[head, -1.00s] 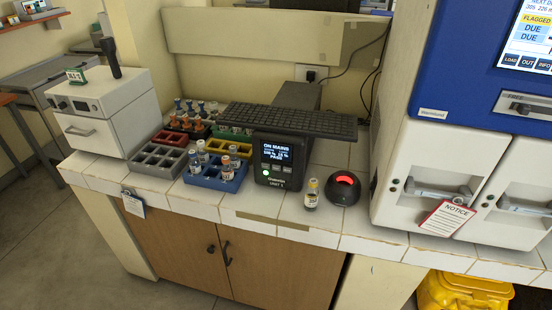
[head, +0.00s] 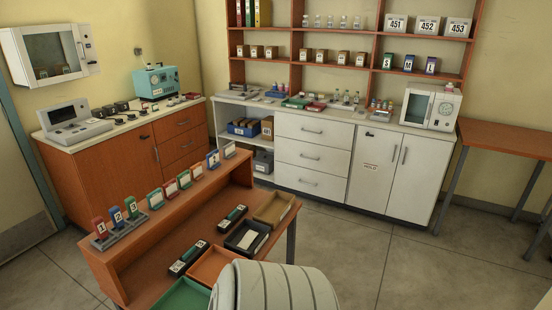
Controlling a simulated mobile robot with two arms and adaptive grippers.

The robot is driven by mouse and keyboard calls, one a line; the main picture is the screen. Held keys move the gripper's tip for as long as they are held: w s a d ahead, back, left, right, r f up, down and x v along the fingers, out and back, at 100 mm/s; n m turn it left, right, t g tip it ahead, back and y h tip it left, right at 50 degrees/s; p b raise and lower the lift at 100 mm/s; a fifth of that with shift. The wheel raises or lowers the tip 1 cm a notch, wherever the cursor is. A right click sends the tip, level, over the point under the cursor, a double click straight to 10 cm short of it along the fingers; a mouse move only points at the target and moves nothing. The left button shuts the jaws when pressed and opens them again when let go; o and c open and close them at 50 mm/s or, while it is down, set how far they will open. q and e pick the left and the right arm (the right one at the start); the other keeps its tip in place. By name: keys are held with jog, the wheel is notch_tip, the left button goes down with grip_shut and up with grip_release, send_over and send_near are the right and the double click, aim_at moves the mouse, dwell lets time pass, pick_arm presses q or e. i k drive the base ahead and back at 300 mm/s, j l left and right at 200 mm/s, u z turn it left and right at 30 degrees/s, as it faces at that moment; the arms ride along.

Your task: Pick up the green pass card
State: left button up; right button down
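Several upright cards stand in a row along the raised shelf of a wooden desk (head: 138,236). Green ones among them are a green-framed card (head: 155,199), another green-framed card (head: 184,179) and one at the far end of the row (head: 229,150). A green tag marked 3 (head: 131,207) stands in a grey rack with a red tag (head: 99,227) and a blue tag (head: 116,216). I cannot read which of these is the pass card. Neither of my grippers shows.
Trays in green (head: 184,294), orange (head: 214,266), black (head: 246,237) and tan (head: 273,208) lie on the lower desktop. A pale ribbed rounded object (head: 275,288) blocks the bottom centre. White cabinets (head: 312,155) line the back wall.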

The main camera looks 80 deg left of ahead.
aim_at(184, 179)
jog(key=i+j+u, duration=0.25)
jog(key=i+j, duration=0.15)
jog(key=j, duration=0.25)
jog(key=i+j+u, duration=0.25)
jog(key=i+j, duration=0.2)
jog(key=j+u, duration=0.1)
jog(key=u, duration=3.25)
